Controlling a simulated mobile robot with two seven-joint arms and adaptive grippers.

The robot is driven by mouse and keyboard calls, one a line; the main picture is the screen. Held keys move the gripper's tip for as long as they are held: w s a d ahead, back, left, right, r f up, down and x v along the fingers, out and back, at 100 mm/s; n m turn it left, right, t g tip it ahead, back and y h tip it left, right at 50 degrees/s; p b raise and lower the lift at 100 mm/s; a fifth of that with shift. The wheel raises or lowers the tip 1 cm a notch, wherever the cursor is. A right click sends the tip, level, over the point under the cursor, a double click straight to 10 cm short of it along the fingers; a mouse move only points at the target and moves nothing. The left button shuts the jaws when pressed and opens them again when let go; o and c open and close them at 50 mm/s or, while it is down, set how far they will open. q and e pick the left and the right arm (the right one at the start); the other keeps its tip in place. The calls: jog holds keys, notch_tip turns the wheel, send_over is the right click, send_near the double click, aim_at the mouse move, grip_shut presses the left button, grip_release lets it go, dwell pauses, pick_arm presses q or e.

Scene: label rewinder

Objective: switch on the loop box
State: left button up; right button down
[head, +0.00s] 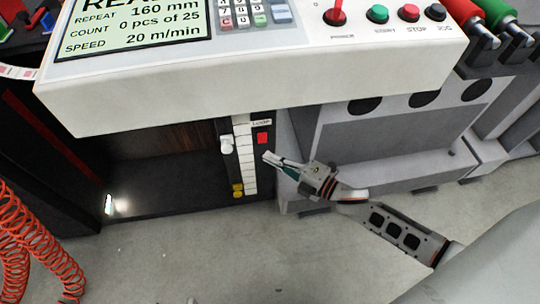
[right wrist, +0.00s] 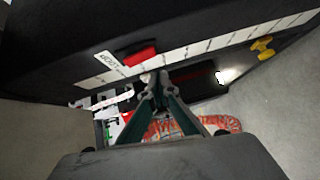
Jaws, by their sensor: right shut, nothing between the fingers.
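The loop box (head: 262,180) is a narrow dark panel under the machine's front. It carries a LOOP label, a white marked scale and a red switch (head: 262,138). The red switch also shows in the right wrist view (right wrist: 138,60), beside the LOOP label. My right gripper (head: 268,156) is shut and empty, its tips just below and right of the red switch in the head view. In the right wrist view its closed fingertips (right wrist: 157,78) are near the switch; I cannot tell whether they touch the box. My left gripper is not in view.
A white knob (head: 226,145) and a yellow knob (head: 238,190) sit beside the scale. The white control console (head: 250,75) overhangs the box. A grey cabinet (head: 385,130) stands to the right. An orange coiled hose (head: 40,240) hangs at the left. The floor in front is clear.

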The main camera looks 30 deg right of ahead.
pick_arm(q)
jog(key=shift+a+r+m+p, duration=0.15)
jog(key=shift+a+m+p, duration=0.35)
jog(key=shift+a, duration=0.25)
pick_arm(e)
jog(key=f+v, duration=0.2)
jog(key=v, duration=0.8)
jog(key=shift+s, duration=0.3)
jog(key=shift+f, duration=0.1)
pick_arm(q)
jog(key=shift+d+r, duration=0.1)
